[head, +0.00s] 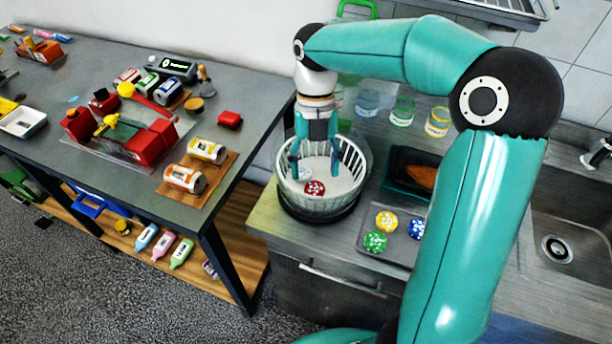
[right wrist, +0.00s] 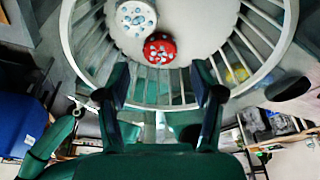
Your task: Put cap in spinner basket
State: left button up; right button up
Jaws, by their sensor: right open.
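The spinner basket (head: 352,160) is a round, pale slatted bowl on a dark base on the counter. A red cap (head: 315,187) with pale spots and a white cap (head: 307,172) lie on its floor. In the right wrist view the red cap (right wrist: 160,48) and white cap (right wrist: 136,17) lie side by side. My right gripper (head: 314,169) points down into the basket, open and empty, with the caps below its fingers. Yellow (head: 386,222), green (head: 375,241) and white-blue (head: 417,228) caps sit on a grey tray (head: 400,254) right of the basket. My left gripper is out of view.
Several glass jars (head: 402,111) stand behind the basket. A dark tray (head: 402,180) with an orange-brown item lies to its right. A sink (head: 570,215) is at the far right. A grey table (head: 150,215) with bottles and red devices stands on the left.

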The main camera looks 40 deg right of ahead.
jog(key=v, duration=0.4)
dwell(0.4)
